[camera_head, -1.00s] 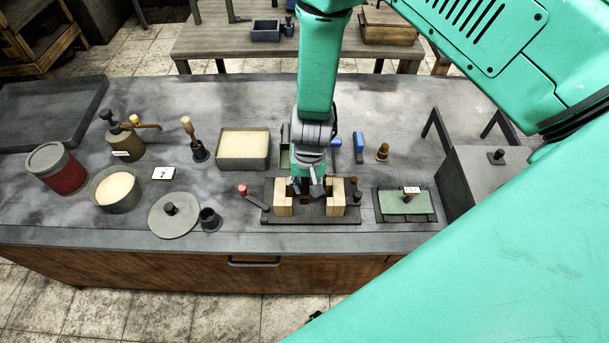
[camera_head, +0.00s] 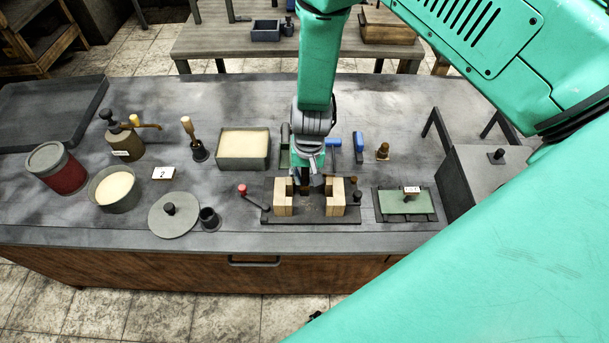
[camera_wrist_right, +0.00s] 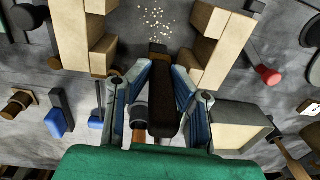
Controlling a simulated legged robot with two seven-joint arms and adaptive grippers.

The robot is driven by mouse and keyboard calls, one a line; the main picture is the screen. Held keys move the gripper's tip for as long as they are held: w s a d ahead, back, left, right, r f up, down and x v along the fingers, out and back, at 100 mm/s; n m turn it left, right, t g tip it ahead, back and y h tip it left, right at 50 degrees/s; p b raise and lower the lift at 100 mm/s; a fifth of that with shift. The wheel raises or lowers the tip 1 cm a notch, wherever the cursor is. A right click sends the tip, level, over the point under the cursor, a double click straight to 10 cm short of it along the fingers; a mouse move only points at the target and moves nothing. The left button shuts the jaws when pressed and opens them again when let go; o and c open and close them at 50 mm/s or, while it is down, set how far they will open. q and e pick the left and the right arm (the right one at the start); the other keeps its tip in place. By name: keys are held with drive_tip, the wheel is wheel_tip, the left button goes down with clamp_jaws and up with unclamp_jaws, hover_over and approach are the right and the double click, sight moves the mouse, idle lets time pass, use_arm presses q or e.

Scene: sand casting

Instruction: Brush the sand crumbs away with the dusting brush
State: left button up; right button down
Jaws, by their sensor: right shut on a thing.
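My right gripper (camera_head: 308,183) is over the far side of a dark base plate (camera_head: 310,214), between two pale wooden blocks (camera_head: 284,206) (camera_head: 335,206). In the right wrist view the gripper (camera_wrist_right: 160,88) is shut on a dark, narrow brush (camera_wrist_right: 163,112), with a blue-grey finger on each side. The brush's far end points into the gap between the blocks. A scatter of pale sand crumbs (camera_wrist_right: 168,20) lies beyond its end, apart from it in the picture. I cannot tell whether the brush touches the plate. My left gripper is not in view.
A red-knobbed lever (camera_head: 242,189) stands left of the plate and a green pad (camera_head: 405,205) lies to its right. Behind are a sand-filled box (camera_head: 243,148), blue-handled tools (camera_head: 358,146) and a small brown-topped piece (camera_head: 383,151). The bench's front strip is clear.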

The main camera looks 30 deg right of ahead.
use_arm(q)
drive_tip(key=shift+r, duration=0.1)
use_arm(e)
drive_tip(key=shift+r, duration=4)
